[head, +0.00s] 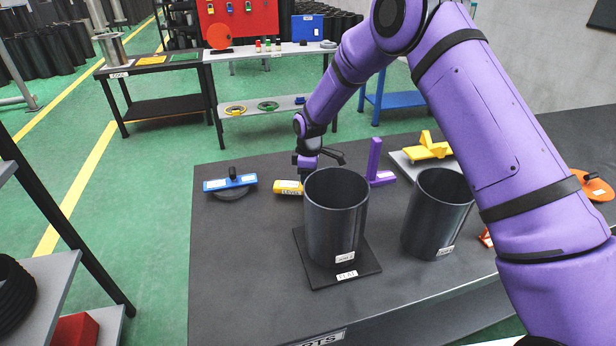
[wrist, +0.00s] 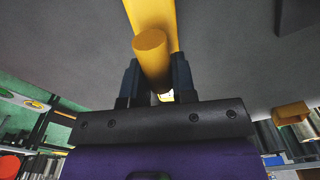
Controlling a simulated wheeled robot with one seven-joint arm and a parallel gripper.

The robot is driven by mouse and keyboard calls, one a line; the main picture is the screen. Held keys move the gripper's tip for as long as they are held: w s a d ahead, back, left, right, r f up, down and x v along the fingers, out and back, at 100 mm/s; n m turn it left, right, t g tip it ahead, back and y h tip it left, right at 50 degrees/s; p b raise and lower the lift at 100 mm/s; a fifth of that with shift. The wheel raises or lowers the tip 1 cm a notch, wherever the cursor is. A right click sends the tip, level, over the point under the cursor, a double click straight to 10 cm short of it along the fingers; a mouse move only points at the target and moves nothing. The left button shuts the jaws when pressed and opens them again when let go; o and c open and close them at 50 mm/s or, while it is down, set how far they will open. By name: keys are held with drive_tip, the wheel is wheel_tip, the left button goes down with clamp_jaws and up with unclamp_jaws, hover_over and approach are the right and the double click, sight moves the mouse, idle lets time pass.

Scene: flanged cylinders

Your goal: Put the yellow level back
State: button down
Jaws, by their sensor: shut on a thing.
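The yellow level (head: 288,187), with a white "LEVEL" label, is low over or on the dark table behind the left-hand dark cylinder; I cannot tell whether it touches the table. My gripper (head: 306,174) is shut on it. In the wrist view my gripper's fingers (wrist: 157,80) close on both sides of a round yellow part of the level (wrist: 152,45), with its yellow body running away behind. The cylinder hides part of the level in the head view.
The left-hand dark cylinder (head: 336,220) stands on a black plate (head: 315,272) close in front of my gripper. Another cylinder (head: 437,213) stands to the right. A purple upright tool (head: 375,160) is just right of my gripper; a blue tool (head: 230,183) lies left. The table's front left (head: 240,270) is clear.

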drive_tip(key=shift+f, duration=0.65)
drive_tip(key=c, duration=0.8)
unclamp_jaws()
drive_tip(key=shift+c, duration=0.2)
wheel_tip(320, 180, up, 11)
drive_tip(key=shift+d+f, duration=0.1)
drive_tip(key=shift+d, duration=0.05)
